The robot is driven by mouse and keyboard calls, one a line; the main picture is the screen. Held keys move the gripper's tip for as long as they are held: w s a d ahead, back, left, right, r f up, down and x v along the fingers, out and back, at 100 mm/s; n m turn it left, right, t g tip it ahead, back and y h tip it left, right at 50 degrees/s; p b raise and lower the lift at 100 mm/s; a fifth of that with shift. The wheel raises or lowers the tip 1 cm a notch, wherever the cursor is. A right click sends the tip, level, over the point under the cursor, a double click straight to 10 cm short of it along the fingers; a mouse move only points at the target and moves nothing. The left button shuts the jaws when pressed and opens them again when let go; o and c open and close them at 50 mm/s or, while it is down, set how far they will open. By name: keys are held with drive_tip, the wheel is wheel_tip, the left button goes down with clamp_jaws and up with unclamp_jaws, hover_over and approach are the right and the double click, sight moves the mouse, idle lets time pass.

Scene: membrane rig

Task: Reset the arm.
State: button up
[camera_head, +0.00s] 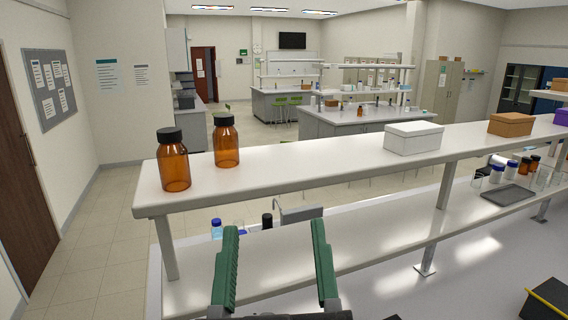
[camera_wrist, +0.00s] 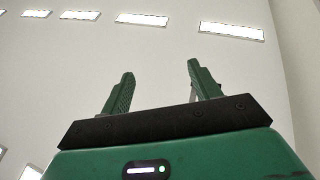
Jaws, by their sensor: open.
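My gripper (camera_head: 276,262) shows at the bottom centre of the head view, with two green fingers spread apart and nothing between them. It stands in front of the white bench shelf. The wrist view shows the same gripper (camera_wrist: 160,92) open and empty, with its fingers against the pale ceiling. The rest of my arm is mostly out of view below the head view.
Two brown bottles (camera_head: 173,165) stand on the upper shelf (camera_head: 300,160) at left. A white box (camera_head: 413,138) and a brown box (camera_head: 511,124) are further right. A grey tray (camera_head: 509,195) and several small bottles lie on the lower shelf. A black box (camera_head: 548,298) is at bottom right.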

drive_tip(key=s+r+m+t, duration=0.1)
drive_tip(key=s+r+m, duration=0.1)
drive_tip(key=s+r, duration=0.1)
drive_tip(key=shift+s+d+r+t, duration=0.3)
drive_tip(key=shift+s+t, duration=0.1)
drive_tip(key=shift+s, duration=0.5)
